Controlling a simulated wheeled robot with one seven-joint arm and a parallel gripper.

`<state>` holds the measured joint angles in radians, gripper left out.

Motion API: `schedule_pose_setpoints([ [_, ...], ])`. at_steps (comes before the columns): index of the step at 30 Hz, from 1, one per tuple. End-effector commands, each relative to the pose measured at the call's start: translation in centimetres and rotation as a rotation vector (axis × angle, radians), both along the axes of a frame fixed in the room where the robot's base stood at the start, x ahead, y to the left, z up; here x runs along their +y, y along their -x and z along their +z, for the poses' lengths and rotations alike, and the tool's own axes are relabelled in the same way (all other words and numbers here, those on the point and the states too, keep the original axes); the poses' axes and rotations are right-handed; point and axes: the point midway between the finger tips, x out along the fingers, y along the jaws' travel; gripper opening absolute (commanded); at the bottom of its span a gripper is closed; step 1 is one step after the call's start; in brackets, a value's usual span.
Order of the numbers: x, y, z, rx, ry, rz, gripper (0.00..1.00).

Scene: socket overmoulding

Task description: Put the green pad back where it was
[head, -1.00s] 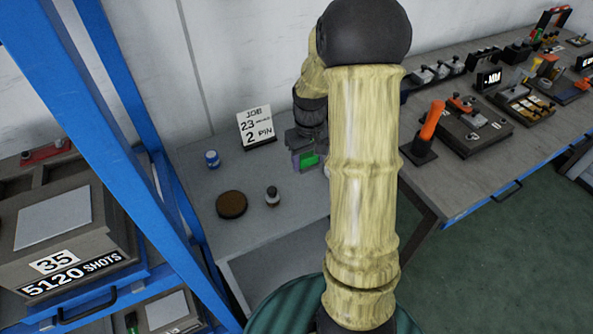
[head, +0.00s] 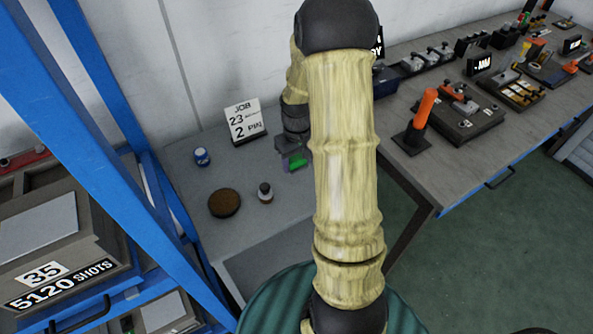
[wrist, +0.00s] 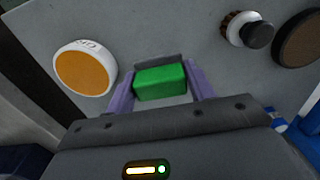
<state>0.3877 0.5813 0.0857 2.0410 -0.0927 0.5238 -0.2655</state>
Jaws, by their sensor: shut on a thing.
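The green pad (head: 298,164) shows at my gripper (head: 292,160) above the grey table, just right of the job sign; my arm partly hides them. In the wrist view the green pad (wrist: 160,83) is a small block between the two purple fingers of my gripper (wrist: 160,88), which is shut on it. Whether the pad touches the tabletop or hangs just above it, I cannot tell.
On the grey table (head: 185,180) stand a job sign (head: 245,122), a blue-and-white jar (head: 202,157), a brown disc (head: 224,203) and a small dark-capped bottle (head: 265,193). An orange-faced white round item (wrist: 85,68) lies beside the pad. A blue rack post (head: 105,95) rises left.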

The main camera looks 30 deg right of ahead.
Motion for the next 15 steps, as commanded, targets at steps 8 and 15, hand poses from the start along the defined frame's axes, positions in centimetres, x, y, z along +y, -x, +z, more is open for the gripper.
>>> schedule_pose_setpoints([
  [8,0.5,-0.2,-0.6,-0.001,0.000,0.011,0.29],
  [15,0.3,0.0,-2.3,0.003,-0.001,0.006,0.29],
])
